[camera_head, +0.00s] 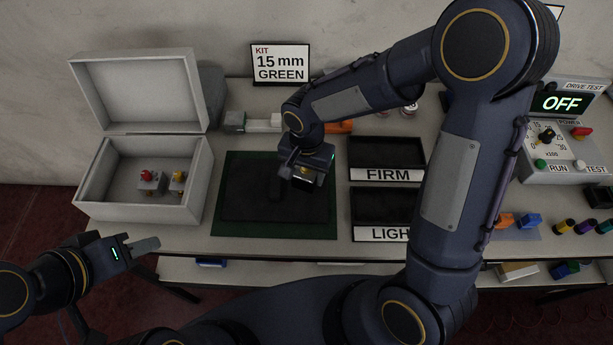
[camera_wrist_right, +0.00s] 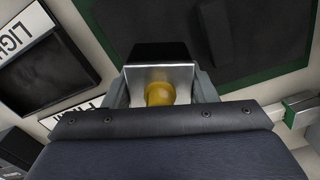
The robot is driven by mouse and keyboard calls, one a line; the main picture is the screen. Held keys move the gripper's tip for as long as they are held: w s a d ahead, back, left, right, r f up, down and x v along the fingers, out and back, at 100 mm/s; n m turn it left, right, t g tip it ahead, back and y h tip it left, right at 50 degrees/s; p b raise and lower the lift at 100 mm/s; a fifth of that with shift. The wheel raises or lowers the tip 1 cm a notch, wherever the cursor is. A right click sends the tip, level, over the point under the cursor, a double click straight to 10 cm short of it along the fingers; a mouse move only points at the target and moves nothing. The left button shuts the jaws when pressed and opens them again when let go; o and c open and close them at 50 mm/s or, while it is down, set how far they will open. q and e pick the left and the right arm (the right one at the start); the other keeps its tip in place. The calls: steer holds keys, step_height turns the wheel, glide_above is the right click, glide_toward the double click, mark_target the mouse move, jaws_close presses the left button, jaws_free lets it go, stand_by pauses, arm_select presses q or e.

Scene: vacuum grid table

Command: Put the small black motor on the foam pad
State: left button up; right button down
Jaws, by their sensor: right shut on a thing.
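The dark foam pad, with a green border (camera_head: 230,231), lies flat at the middle of the table. A dark elongated shape (camera_head: 275,188) shows on it; I cannot tell whether it is an object, a recess or a shadow. My right gripper (camera_head: 304,175) is over the pad's right part, shut on the small black motor (camera_wrist_right: 160,54). In the right wrist view the motor has a black body, a silver plate and a yellow round part, between the two fingers (camera_wrist_right: 161,90). It seems held above the pad. My left gripper (camera_head: 143,247) is apart, at the table's front left, seemingly empty.
An open grey box (camera_head: 135,205) at left holds pieces with red and yellow tops. Black trays marked FIRM (camera_head: 385,153) and LIGHT (camera_head: 378,205) stand right of the pad. A kit sign (camera_head: 281,63) stands behind. My right arm hides part of the table.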

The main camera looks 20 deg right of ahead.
mark_target(307, 179)
steer(key=shift+f, duration=1.55)
steer(key=shift+f, duration=0.2)
steer(key=c, duration=0.6)
jaws_free()
